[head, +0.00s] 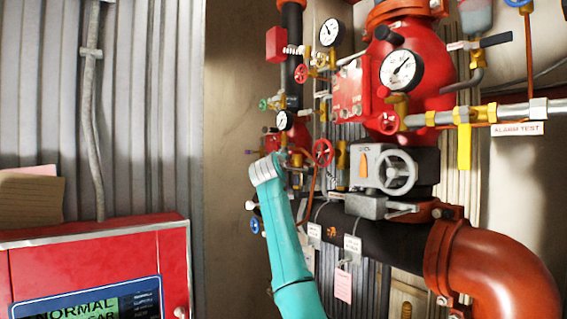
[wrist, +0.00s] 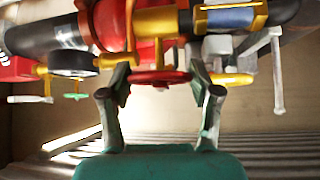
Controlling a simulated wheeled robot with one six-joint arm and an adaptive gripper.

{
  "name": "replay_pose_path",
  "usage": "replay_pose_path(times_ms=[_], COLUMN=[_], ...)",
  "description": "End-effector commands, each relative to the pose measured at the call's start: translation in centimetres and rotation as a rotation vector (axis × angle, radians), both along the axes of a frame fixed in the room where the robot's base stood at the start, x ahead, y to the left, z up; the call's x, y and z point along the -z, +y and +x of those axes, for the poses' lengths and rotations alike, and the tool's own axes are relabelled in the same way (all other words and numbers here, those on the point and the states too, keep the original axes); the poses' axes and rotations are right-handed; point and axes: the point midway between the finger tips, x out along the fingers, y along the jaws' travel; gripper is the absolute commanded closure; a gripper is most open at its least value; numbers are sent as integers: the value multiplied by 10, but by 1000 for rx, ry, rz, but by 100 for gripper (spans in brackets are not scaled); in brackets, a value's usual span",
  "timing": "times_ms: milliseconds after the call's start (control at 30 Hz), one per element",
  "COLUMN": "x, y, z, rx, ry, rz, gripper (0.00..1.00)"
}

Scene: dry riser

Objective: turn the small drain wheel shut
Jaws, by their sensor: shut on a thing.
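A small red wheel (wrist: 161,77) shows nearly edge-on in the wrist view, below a yellow valve body. The two grey fingers of my gripper (wrist: 160,84) stand at its left and right rim, and the gripper is shut on it. In the head view my teal arm reaches up to the pipework. Its grey end is left of another red handwheel (head: 323,152). The fingertips and the held wheel are hidden there. I cannot tell from the wheel how far it is turned.
A large grey handwheel (head: 397,172) and a black pipe (head: 375,236) are right of my arm. Gauges (head: 401,70), a green wheel (head: 263,104) and a blue wheel (head: 255,226) are nearby. A red panel (head: 95,255) stands at lower left. A dark gauge (wrist: 72,62) is left of my fingers.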

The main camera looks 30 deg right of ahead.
Motion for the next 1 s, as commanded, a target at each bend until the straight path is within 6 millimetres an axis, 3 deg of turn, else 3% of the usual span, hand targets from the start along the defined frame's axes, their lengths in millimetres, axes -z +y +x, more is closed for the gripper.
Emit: replay_pose_path(times_ms=[500,1000], x=[2,1], y=[-1,0], z=[0,0], rx=[3,0], ry=[-320,-364], rz=[10,11], gripper=[72,72])
